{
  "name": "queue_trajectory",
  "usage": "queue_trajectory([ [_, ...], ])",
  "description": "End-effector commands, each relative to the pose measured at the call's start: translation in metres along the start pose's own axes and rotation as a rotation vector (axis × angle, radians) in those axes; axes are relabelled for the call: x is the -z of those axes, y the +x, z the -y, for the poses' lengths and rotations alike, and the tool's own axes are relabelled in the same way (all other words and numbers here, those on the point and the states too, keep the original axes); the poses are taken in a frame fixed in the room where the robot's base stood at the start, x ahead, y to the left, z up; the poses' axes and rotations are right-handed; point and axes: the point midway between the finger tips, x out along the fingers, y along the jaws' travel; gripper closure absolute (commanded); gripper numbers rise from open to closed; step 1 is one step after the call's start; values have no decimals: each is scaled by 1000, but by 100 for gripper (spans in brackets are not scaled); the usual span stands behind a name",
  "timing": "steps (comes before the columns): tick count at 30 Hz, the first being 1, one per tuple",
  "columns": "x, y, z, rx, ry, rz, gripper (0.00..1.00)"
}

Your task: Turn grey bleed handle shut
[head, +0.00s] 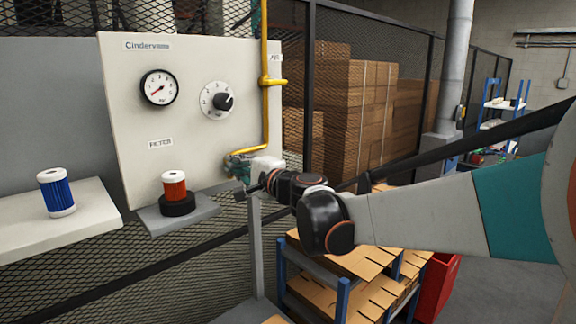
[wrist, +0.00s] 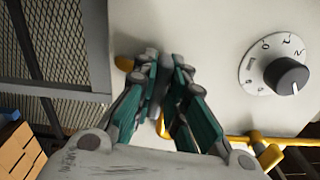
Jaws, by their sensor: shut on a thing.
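My gripper (head: 240,168) is at the lower end of the yellow pipe (head: 265,90), low on the right side of the pale panel (head: 120,120). In the wrist view its teal fingers (wrist: 163,75) are closed together around a grey piece (wrist: 159,88), which I take to be the bleed handle. Most of the handle is hidden by the fingers, and its angle cannot be made out. In the head view my gripper covers it. Small yellow parts show beside and between the fingers in the wrist view.
The panel carries a gauge (head: 159,88) and a black dial knob (head: 222,101), which also shows in the wrist view (wrist: 286,76). A red filter (head: 174,186) stands on a small shelf left of my gripper. A blue filter (head: 56,193) stands on the left ledge. Mesh fencing is behind.

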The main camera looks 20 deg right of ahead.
Motion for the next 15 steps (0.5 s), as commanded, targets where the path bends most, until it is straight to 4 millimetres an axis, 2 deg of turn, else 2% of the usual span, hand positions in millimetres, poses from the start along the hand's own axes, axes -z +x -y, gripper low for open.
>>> queue_trajectory([
  [15,-2,-3,-1,0,-124,1,100],
])
